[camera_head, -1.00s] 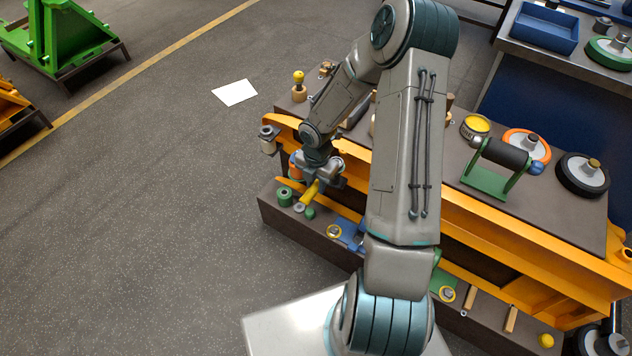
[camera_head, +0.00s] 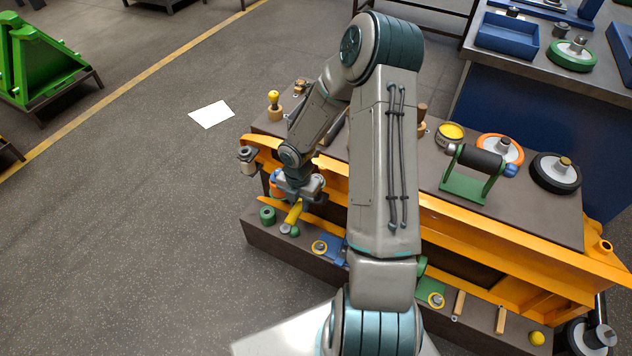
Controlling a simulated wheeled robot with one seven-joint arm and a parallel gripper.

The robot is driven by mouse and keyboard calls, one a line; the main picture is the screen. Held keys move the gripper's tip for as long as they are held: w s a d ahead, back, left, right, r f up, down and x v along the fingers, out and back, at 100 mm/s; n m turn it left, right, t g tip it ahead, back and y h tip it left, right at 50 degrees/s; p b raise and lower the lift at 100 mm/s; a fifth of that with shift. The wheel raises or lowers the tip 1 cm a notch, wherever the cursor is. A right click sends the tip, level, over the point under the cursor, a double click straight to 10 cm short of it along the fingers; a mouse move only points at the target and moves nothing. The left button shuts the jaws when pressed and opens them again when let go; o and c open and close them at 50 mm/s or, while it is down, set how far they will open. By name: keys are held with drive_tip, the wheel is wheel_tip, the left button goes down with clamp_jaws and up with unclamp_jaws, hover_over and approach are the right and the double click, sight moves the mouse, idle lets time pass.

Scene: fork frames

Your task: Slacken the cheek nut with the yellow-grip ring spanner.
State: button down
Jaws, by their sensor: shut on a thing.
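The yellow-grip ring spanner (camera_head: 293,213) slants down from my gripper (camera_head: 296,198) at the left end of the orange fork frame (camera_head: 452,219). My gripper is shut on its yellow grip. The spanner's grey ring end (camera_head: 286,229) is low, over or on the dark front ledge (camera_head: 262,237). I cannot tell whether the ring is around anything. The cheek nut cannot be made out; my wrist and the frame's orange side hide part of that area.
A green cylinder (camera_head: 267,215) stands just left of the ring end. A grey fitting (camera_head: 248,159) sticks out at the frame's left tip. Yellow rings and wooden-handled tools (camera_head: 458,304) lie along the ledge to the right.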

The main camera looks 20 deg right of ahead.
drive_tip(key=shift+s+d+n+p, duration=1.05)
drive_tip(key=shift+n+p, duration=0.3)
drive_tip(key=shift+n, duration=0.15)
idle(0.4)
drive_tip(key=shift+s+d+n+p, duration=0.35)
drive_tip(key=shift+d+n+p, duration=0.35)
drive_tip(key=shift+p, duration=0.05)
drive_tip(key=shift+s+d+n+p, duration=0.3)
drive_tip(key=shift+d+n+p, duration=0.35)
drive_tip(key=shift+n+p, duration=0.05)
idle(0.7)
drive_tip(key=shift+w+a+m, duration=0.3)
drive_tip(key=shift+a+m, duration=0.2)
idle(0.5)
drive_tip(key=c, duration=1.8)
unclamp_jaws()
clamp_jaws()
drive_tip(key=shift+a, duration=0.25)
drive_tip(key=shift+r+p, duration=0.55)
drive_tip(key=shift+p, duration=0.5)
